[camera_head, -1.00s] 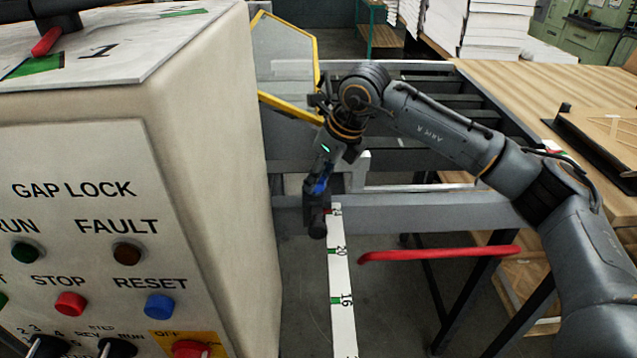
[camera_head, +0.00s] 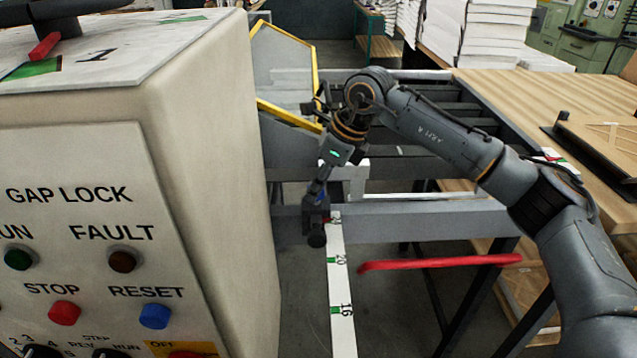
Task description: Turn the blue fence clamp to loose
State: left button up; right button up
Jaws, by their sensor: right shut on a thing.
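My right gripper (camera_head: 319,193) reaches in from the right and points down at the near end of the grey rail, above the white scale strip (camera_head: 340,310). A dark block with a round knob sits just below the fingertips. The fingers hide most of the clamp, so I cannot read its setting. My left gripper is not in view.
The beige GAP LOCK cabinet (camera_head: 210,180) stands close on the left. A red bar (camera_head: 440,263) sticks out right of the scale. A yellow-edged guard (camera_head: 285,70) is behind the gripper. A wooden table (camera_head: 520,100) is at right.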

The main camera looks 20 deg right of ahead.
jog(key=o, duration=1.1)
jog(key=shift+o, duration=0.2)
